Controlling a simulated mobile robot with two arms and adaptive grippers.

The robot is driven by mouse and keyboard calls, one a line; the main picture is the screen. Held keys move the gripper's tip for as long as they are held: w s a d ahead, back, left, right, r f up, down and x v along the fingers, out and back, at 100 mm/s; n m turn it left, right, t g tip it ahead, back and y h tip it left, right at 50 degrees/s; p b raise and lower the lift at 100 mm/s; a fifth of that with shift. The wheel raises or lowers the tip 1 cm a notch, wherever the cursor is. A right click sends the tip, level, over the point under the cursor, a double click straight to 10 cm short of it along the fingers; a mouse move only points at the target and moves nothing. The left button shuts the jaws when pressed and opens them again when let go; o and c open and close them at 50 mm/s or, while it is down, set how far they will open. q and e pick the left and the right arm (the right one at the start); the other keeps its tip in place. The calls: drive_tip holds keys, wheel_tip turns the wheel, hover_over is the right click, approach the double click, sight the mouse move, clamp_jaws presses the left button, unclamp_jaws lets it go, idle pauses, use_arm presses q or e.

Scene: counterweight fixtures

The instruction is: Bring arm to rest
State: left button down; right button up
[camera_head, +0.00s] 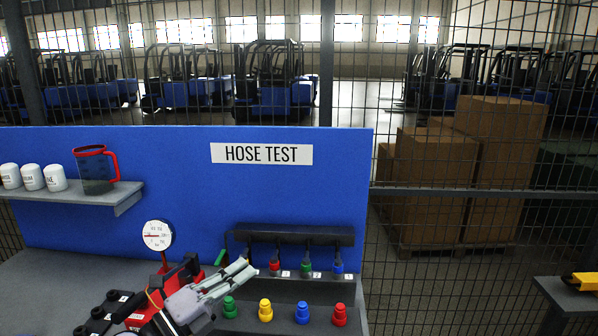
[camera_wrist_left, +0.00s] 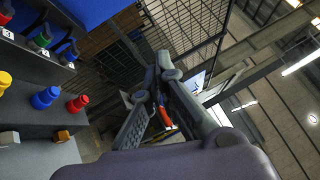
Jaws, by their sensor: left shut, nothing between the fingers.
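My left gripper (camera_head: 246,270) reaches in from the lower left in the head view, over the grey bench in front of the blue HOSE TEST panel (camera_head: 180,160). Its pale fingers are shut and empty, pointing right and slightly up. The tips are close to the row of hanging hose ends in the picture; I cannot tell whether they touch. In the left wrist view the gripper (camera_wrist_left: 165,62) shows dark and large in the middle, with nothing held. My right gripper is not in view.
A pressure gauge (camera_head: 158,235) stands behind my left arm. Green (camera_head: 230,307), yellow (camera_head: 265,310), blue (camera_head: 302,313) and red (camera_head: 339,315) fittings stand on the bench. A shelf (camera_head: 130,197) holds a jug (camera_head: 96,170) and white containers. Wire fencing stands behind.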

use_arm(q)
drive_tip(key=s+a+f+n+y, duration=0.55)
drive_tip(key=f+n+y, duration=0.25)
drive_tip(key=n, duration=0.4)
drive_tip(key=s+a+f+n+y, duration=0.4)
drive_tip(key=a+f+n+y, duration=0.4)
drive_tip(key=n, duration=0.4)
drive_tip(key=s+d+f+n+g+h, duration=0.1)
drive_tip(key=s+f+g, duration=0.3)
drive_tip(key=s, duration=0.4)
drive_tip(key=s+d+f+n+g, duration=0.2)
drive_tip(key=s+f+g, duration=0.1)
drive_tip(key=s+f, duration=0.3)
drive_tip(key=s+d+f+n+g+h, duration=0.1)
drive_tip(key=s+f+g, duration=0.25)
drive_tip(key=s, duration=0.55)
wheel_tip(320, 180, down, 30)
drive_tip(key=s+g+b, duration=0.1)
drive_tip(key=g+b, duration=0.1)
drive_tip(key=b, duration=0.2)
drive_tip(key=s+a+f+b, duration=0.2)
drive_tip(key=s+f, duration=1.4)
drive_tip(key=f, duration=0.2)
drive_tip(key=shift+s+a+f+g+y+b, duration=0.3)
drive_tip(key=shift+s+a+f+g+b, duration=0.05)
drive_tip(key=shift+s, duration=0.05)
